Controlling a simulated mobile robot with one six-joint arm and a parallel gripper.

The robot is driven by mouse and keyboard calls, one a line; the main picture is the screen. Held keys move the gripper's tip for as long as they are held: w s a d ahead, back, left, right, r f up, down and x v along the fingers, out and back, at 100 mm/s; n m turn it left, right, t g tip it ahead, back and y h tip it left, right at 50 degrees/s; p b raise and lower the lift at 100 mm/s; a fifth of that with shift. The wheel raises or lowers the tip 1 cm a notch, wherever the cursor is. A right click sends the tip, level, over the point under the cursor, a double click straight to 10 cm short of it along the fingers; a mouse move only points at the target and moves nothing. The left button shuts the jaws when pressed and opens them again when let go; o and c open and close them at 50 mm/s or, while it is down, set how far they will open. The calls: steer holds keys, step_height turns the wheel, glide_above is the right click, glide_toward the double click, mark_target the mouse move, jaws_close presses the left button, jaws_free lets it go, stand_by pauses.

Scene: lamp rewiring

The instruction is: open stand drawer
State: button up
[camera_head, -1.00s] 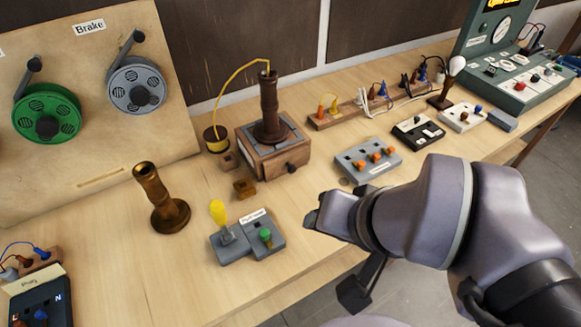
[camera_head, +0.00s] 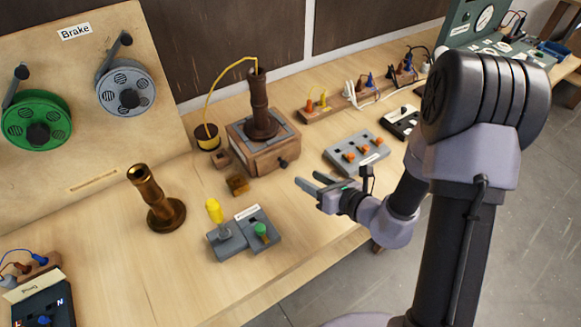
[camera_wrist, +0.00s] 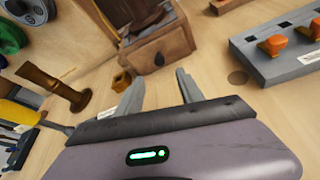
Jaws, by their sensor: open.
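The stand (camera_head: 240,142) is a wooden box with a grey top plate and a dark brown lamp column (camera_head: 260,108) upright on it. Its drawer (camera_head: 275,158) is on the front side, with a small dark round knob (camera_head: 282,164); the drawer looks shut. In the wrist view the drawer front (camera_wrist: 163,53) and knob (camera_wrist: 159,59) show beyond the fingers. My gripper (camera_head: 308,184) is open and empty, in front of the stand to the lower right of the knob, apart from it. In the wrist view my gripper (camera_wrist: 158,88) has its fingers spread toward the drawer.
A grey panel with orange knobs (camera_head: 355,153) lies right of the stand. Bare table lies before the drawer.

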mark_target(285, 165)
steer(key=b+x, duration=0.1)
steer(key=x, duration=0.9)
jaws_close()
stand_by(1.0)
